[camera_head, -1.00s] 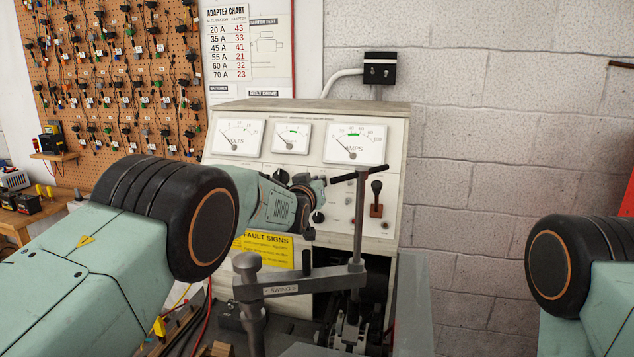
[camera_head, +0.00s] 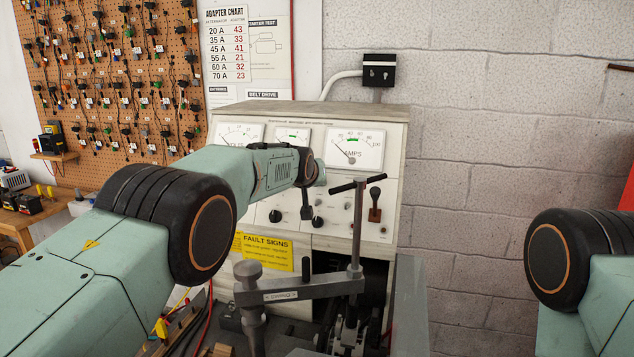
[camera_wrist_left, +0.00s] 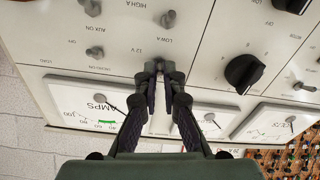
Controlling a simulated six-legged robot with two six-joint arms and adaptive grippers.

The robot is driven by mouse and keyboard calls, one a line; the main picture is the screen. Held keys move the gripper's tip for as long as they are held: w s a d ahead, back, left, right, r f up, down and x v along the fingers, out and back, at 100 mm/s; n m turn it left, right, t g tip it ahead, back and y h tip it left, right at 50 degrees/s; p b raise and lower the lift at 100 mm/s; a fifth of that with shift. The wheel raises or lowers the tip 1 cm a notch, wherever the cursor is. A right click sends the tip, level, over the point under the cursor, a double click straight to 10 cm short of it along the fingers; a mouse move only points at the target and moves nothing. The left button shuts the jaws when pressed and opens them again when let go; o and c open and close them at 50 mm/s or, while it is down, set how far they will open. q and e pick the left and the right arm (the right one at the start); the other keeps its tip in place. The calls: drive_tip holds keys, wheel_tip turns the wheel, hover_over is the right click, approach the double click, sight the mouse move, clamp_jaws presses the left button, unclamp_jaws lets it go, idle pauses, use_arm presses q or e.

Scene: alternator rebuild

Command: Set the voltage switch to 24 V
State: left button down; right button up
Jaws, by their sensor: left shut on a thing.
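The grey test bench panel (camera_head: 388,205) stands ahead, and its switches show upside down in the left wrist view. My left gripper (camera_wrist_left: 160,82) is at the panel, its fingers closed around a small toggle switch (camera_wrist_left: 160,66) beside the "12 V" mark. That mark lies just past the fingertips. The fingers hide most of the switch, so I cannot tell its lever position. In the head view the left gripper (camera_head: 307,208) shows as dark fingers below my wrist. My right gripper is out of view.
A black rotary knob (camera_wrist_left: 243,72) and another toggle (camera_wrist_left: 168,18) sit close to the left fingers. The amps gauge (camera_head: 355,149) is above. A T-handled clamp (camera_head: 357,220) with a swing arm (camera_head: 310,287) stands in front of the panel. A yellow fault sign (camera_head: 264,250) is below the knobs.

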use_arm(q)
drive_tip(key=shift+f, duration=0.2)
drive_tip(key=c, duration=1.5)
unclamp_jaws()
drive_tip(key=shift+r, duration=0.15)
drive_tip(key=shift+f, duration=0.2)
